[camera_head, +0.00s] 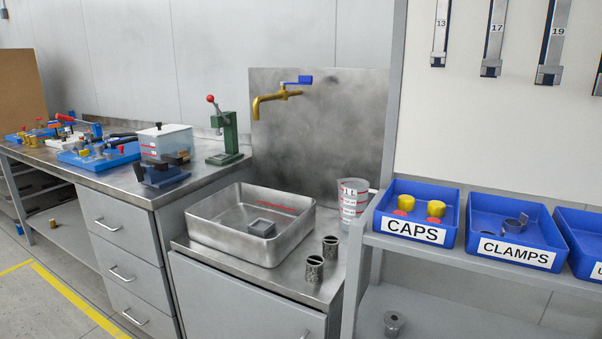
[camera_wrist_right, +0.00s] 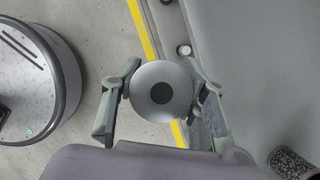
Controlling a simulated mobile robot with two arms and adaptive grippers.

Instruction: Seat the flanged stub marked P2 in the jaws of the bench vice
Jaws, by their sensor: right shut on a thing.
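My right gripper (camera_wrist_right: 161,90) is shut on a round grey metal flanged piece (camera_wrist_right: 150,80) with a dark centre hole, seen end-on in the right wrist view. No P2 mark shows on the visible face. The bench vice (camera_head: 160,172), blue with dark jaws, stands at the front right corner of the long bench in the head view. I see nothing between its jaws, but the gap is small in the picture. Neither gripper shows in the head view.
A clear tank (camera_head: 166,142) and a green lever press (camera_head: 225,140) stand behind the vice. A steel basin (camera_head: 210,236) holds a grey block. Two knurled cylinders (camera_head: 314,269) and a measuring jug (camera_head: 352,200) stand beside it. Blue bins (camera_head: 417,230) line the right shelf.

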